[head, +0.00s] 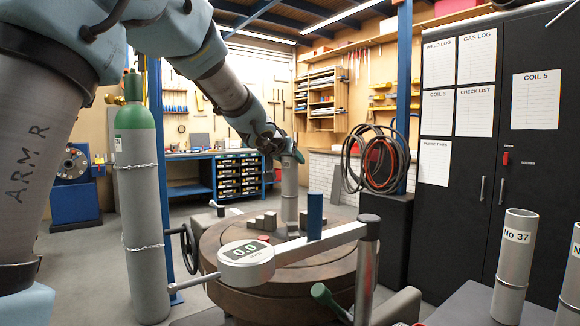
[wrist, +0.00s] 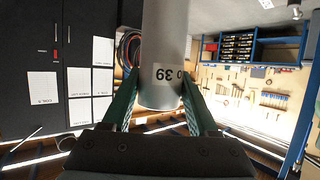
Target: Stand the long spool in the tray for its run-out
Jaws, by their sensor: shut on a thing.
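My gripper (head: 287,152) is shut on a grey metal spool (head: 289,190) near its top end. The spool is upright over the round brown turntable (head: 225,262). Its lower end is near the stepped grey blocks, and I cannot tell if it rests on anything there. In the wrist view the spool (wrist: 166,40) lies between my two green fingers (wrist: 160,100), with a label ending in "39" upside down. Another spool, marked "No 37" (head: 515,265), stands on a grey surface at the right. A further spool is cut off at the right edge. I cannot make out a tray clearly.
A gauge reading 0.0 (head: 246,264) on a long grey arm crosses in front of the turntable. Stepped blocks (head: 262,222) sit on the turntable.

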